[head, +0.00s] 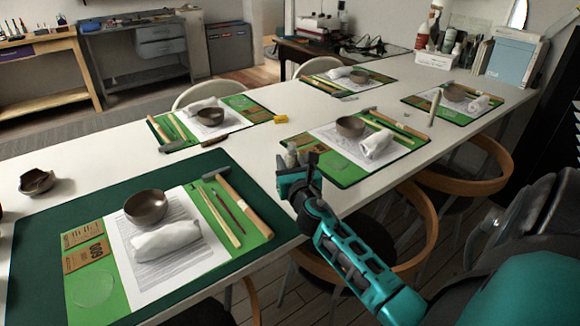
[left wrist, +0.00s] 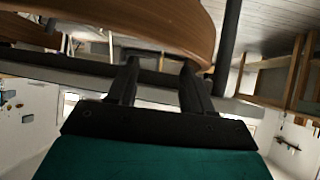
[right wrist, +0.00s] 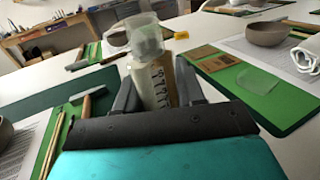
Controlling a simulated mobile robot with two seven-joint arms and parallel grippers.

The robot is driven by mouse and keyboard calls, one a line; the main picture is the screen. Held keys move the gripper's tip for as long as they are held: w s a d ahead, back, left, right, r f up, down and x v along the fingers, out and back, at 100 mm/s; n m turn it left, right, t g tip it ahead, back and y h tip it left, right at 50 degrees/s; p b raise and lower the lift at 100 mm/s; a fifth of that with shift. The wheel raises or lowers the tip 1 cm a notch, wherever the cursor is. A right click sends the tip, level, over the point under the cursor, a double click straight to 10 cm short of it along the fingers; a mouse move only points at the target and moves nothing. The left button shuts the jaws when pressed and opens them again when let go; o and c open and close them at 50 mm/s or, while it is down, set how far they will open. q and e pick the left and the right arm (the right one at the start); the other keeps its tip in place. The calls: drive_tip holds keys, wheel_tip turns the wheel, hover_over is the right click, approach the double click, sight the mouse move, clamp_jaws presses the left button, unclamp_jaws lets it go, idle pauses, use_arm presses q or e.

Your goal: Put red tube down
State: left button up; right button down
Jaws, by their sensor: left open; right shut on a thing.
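My right gripper (head: 298,170) is over the table's near edge, between two place settings. In the right wrist view my right gripper (right wrist: 153,85) is shut on a small upright container (right wrist: 152,80) with a clear, wide top and a pale body with dark markings. I take it to be the tube, but no red shows on it. Its pale top also shows in the head view (head: 291,154). Its lower end is hidden, so I cannot tell whether it touches the table.
The near setting has a dark green mat (head: 40,230), a bowl (head: 146,207), a rolled cloth (head: 166,241) and a hammer (head: 240,200). Another green mat (head: 345,177) lies just right of my gripper. White table (head: 225,160) is clear between them. Chairs (head: 425,230) line the near edge.

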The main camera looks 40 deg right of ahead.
use_arm(q)
drive_tip(key=shift+f+b, duration=0.4)
drive_tip(key=shift+b, duration=0.15)
use_arm(e)
drive_tip(key=shift+f, duration=0.55)
use_arm(q)
drive_tip(key=shift+w+r, duration=0.1)
drive_tip(key=shift+r, duration=0.1)
use_arm(e)
drive_tip(key=c, duration=0.9)
unclamp_jaws()
drive_tip(key=shift+f, duration=0.15)
drive_tip(key=shift+o, duration=1.1)
use_arm(q)
drive_tip(key=shift+w+r, duration=0.1)
drive_tip(key=shift+r, duration=0.05)
use_arm(e)
drive_tip(key=shift+r, duration=0.25)
